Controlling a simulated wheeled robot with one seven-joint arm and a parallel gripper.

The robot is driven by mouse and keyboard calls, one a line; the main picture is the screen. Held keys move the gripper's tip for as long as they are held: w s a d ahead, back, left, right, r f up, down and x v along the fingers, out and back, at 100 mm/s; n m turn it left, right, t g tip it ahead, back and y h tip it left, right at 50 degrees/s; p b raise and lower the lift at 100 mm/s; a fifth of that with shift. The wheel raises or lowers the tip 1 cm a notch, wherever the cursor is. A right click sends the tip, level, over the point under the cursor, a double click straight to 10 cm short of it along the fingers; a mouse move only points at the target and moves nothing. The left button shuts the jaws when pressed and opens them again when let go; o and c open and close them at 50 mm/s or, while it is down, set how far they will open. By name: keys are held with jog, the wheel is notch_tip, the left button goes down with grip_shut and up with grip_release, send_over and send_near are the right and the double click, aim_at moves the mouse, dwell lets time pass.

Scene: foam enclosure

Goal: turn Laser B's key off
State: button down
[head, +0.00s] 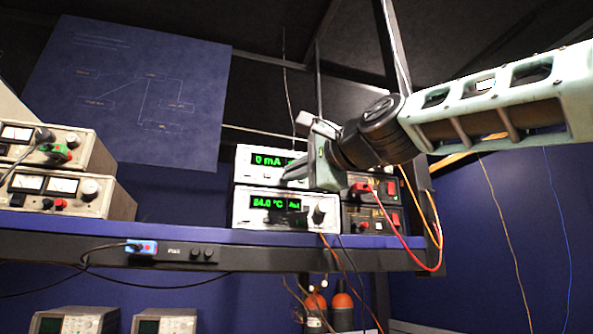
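No label reading Laser B is legible in the head view, and I cannot make out a key. A white instrument (245,174) with a green display reading 0 mA sits on a second white instrument (240,213) on the shelf. The lower one reads about 24.0 °C and has a dark knob (319,213). My gripper (293,174) is in front of the upper instrument's right half, fingers pointing left toward its face. It hides that part of the panel. Whether the fingers touch anything, and whether they are open or shut, cannot be seen.
Black units (367,218) with red switches and hanging red and orange cables (411,245) stand right of the white stack. The shelf edge (200,252) runs below. Grey metered instruments (75,195) stand at left. Orange-topped bottles (342,300) stand beneath.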

jog(key=shift+r+p, duration=0.1)
jog(key=shift+p, duration=0.3)
jog(key=n+h+p, duration=0.2)
jog(key=n+p, duration=0.1)
jog(key=n, duration=0.1)
jog(key=n+h+p, duration=0.3)
jog(key=n, duration=0.1)
jog(key=n+g+h+p, duration=0.1)
jog(key=n+h+p, duration=0.1)
jog(key=n, duration=0.3)
jog(key=shift+s+a+r+h+p, duration=0.1)
jog(key=shift+a+r+h+p, duration=0.2)
jog(key=shift+a+h+p, duration=0.15)
jog(key=shift+n, duration=0.3)
dwell(0.4)
jog(key=c, duration=1.6)
grip_release()
jog(key=shift+s, duration=0.1)
